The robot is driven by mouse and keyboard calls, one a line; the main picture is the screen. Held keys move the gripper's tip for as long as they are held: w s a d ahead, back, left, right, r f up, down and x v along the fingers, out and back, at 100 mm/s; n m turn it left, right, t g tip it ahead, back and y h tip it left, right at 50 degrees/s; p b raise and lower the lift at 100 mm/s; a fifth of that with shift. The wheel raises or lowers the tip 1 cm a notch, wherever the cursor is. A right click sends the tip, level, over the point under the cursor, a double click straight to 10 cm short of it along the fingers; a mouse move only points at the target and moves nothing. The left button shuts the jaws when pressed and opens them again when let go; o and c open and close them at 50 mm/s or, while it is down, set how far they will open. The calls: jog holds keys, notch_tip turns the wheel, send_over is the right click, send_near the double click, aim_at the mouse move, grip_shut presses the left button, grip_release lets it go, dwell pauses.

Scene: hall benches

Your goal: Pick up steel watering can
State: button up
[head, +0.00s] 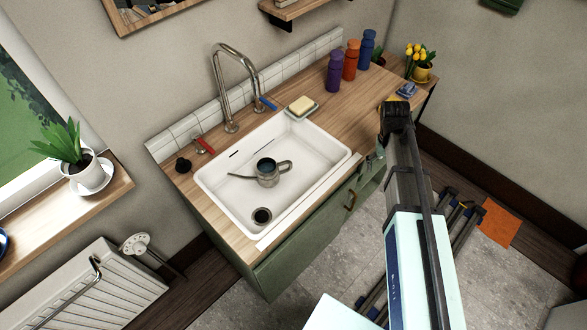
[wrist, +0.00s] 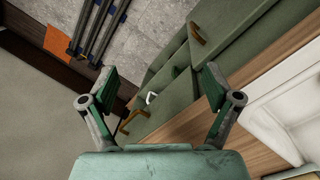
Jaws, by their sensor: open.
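The steel watering can (head: 267,174) sits in the white sink (head: 216,197), near the middle of its basin. It is grey, with its long thin spout toward the left and its handle toward the right. My gripper (wrist: 160,90) is open and empty in the wrist view, its two fingers spread above the counter's front edge and green drawers. In the head view my arm reaches over the right part of the counter, well to the right of the can. The wrist view does not show the can, only part of the sink at its right edge.
A tall curved tap (head: 232,90) rises behind the sink. A soap dish (head: 302,107) stands at the sink's back right corner. Purple (head: 334,72), orange (head: 351,60) and blue (head: 367,50) bottles line the back counter. A yellow flowerpot (head: 422,73) stands at the right.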

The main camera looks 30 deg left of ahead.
jog(key=s+a+r+n+y+b, duration=0.1)
jog(key=s+a+r, duration=0.1)
jog(key=a, duration=0.8)
jog(key=s+a+r+n+b, duration=0.1)
jog(key=s+a+n+b, duration=0.15)
jog(key=a, duration=0.75)
notch_tip(320, 180, up, 3)
send_over(285, 163)
jog(key=shift+n+y, duration=0.3)
jog(key=shift+n, duration=0.15)
jog(key=f+p, duration=0.2)
jog(key=f, duration=0.6)
jog(key=f+p, duration=0.2)
jog(key=f, duration=0.6)
jog(key=shift+w+a+f, duration=0.2)
jog(key=shift+f, duration=0.2)
jog(key=shift+c, duration=0.2)
grip_shut()
